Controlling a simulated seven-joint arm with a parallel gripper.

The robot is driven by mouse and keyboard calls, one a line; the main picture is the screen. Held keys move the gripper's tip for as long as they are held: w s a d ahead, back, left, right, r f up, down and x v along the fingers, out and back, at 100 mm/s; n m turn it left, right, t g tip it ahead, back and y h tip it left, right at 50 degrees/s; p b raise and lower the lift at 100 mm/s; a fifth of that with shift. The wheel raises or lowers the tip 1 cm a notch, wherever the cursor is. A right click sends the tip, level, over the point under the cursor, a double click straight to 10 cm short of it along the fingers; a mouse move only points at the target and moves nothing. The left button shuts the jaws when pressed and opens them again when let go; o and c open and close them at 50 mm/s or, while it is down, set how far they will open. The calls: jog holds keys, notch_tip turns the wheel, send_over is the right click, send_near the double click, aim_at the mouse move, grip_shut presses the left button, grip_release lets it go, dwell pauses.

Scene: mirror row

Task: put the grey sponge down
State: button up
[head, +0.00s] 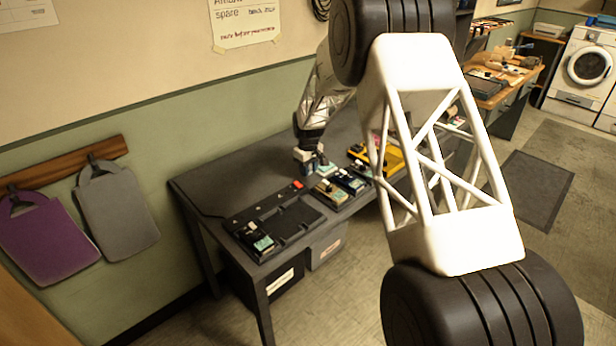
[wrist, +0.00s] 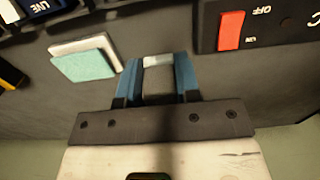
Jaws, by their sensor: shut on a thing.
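My gripper (wrist: 158,58) shows in the wrist view with its two blue fingers shut on the grey sponge (wrist: 158,80). The sponge has a dark grey body and a paler strip at its far end. The fingers hide its sides. The dark grey table top (wrist: 130,25) lies beyond it; I cannot tell whether the sponge touches it. In the head view my gripper (head: 316,168) is over the far part of the dark table (head: 215,182), and the held sponge is too small to make out there.
A teal and white sponge (wrist: 85,60) lies left of my gripper in the wrist view. A dark panel with a red switch (wrist: 231,30) is at right. In the head view, a black tray (head: 290,222) holds a teal item (head: 263,243); a yellow tray (head: 393,160) stands right.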

aim_at(308, 182)
jog(key=shift+w, duration=0.2)
jog(key=shift+f, duration=1.75)
jog(key=shift+f, duration=0.15)
jog(key=o, duration=0.6)
jog(key=shift+r, duration=0.2)
notch_tip(308, 182, up, 12)
jog(key=shift+f, duration=0.1)
